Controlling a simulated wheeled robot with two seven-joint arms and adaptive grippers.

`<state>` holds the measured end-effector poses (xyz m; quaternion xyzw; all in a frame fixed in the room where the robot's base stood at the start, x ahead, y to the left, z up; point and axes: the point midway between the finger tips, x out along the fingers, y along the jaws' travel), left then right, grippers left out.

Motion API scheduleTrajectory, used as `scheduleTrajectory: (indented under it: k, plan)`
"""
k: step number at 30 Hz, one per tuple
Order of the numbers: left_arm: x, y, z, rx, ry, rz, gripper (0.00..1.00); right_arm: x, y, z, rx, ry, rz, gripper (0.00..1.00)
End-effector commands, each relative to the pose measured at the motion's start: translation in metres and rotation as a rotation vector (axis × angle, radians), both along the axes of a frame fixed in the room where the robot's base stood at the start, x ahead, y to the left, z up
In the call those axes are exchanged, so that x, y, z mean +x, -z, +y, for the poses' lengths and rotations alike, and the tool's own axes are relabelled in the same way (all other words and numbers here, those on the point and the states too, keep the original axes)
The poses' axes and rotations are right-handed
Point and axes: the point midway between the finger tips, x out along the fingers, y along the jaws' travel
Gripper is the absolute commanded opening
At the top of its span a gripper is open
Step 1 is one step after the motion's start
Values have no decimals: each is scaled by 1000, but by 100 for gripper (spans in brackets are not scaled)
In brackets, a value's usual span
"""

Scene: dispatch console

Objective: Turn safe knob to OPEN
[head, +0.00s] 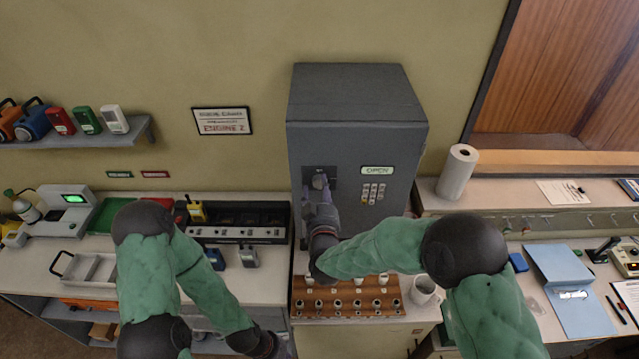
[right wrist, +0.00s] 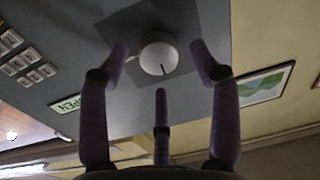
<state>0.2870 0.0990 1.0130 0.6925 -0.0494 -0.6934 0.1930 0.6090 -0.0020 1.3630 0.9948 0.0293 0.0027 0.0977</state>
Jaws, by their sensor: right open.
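The grey safe (head: 357,110) stands against the wall in the middle of the head view. Its round pale knob (right wrist: 158,56) sits on a dark square plate and has a short dark mark near its edge. In the head view the knob (head: 319,181) is partly covered by my gripper. My right gripper (head: 320,196) is open in front of the safe door. In the right wrist view its three purple fingers are spread about the knob, with visible gaps. I cannot tell any contact. A green OPEN label (head: 378,170) is on the door.
A keypad (head: 373,193) is right of the knob. Below my right forearm are a wooden rack (head: 345,309) of several stamps and a white mug (head: 423,290). A paper towel roll (head: 458,172) stands right of the safe. A radio charger (head: 238,232) is left.

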Motion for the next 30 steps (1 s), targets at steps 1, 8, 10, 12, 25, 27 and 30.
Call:
scheduleTrajectory:
  k: [1,8,10,12,25,27,30]
  plan:
    - [0,-3,0,0,0,0,0,6,-1,0,0,1,0,63]
    - [0,-5,0,0,0,0,0,19,0,1,0,0,1,63]
    - [0,-5,0,0,0,0,0,20,0,1,0,-1,1,63]
    - [0,-5,0,0,0,0,0,20,0,1,0,-1,0,63]
    - [0,-5,0,0,0,0,0,20,-1,1,0,-1,-2,7]
    - [0,-5,0,0,0,0,0,20,-1,1,0,-1,-3,7]
    - [0,-3,0,0,0,0,0,20,-2,1,5,-1,-5,7]
